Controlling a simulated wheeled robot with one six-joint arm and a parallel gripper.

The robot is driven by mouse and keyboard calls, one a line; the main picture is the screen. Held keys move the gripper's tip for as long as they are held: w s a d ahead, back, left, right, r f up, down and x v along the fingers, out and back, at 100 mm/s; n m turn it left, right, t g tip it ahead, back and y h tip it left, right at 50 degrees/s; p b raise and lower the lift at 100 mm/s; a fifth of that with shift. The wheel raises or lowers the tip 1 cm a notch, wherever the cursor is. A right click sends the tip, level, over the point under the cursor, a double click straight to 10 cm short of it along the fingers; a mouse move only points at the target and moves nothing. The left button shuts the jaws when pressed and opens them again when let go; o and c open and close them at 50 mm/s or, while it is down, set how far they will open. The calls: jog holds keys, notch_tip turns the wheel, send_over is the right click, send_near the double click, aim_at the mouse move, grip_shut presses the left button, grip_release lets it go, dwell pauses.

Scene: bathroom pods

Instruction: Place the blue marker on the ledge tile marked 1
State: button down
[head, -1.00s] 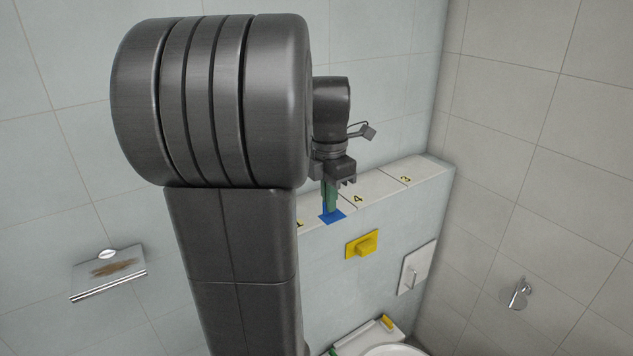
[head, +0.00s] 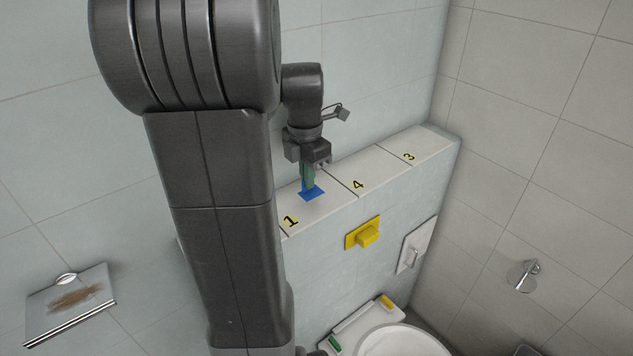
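The blue marker (head: 314,194) is a flat blue plate with a narrow upright part, seen over the middle of the ledge tile marked 1 (head: 322,207). I cannot tell whether it touches the tile or hangs just above it. My gripper (head: 308,180) points down, its green fingers closed around the marker's upright part, which they mostly hide. The black 1 on its yellow label (head: 290,221) shows at the tile's left front. My arm hides the ledge further left.
The tiles marked 4 (head: 374,172) and 3 (head: 420,143) are bare, to the right. A yellow knobbed plate (head: 367,235) and a white flush plate (head: 416,246) are on the wall below. Green (head: 334,342) and yellow (head: 387,302) pieces sit by the toilet (head: 400,343). A metal-edged holder (head: 68,303) is at left.

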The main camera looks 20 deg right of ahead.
jog(key=shift+f, duration=1.9)
jog(key=shift+f, duration=0.2)
jog(key=c, duration=1.7)
grip_release()
notch_tip(320, 180, up, 12)
jog(key=shift+r, duration=0.25)
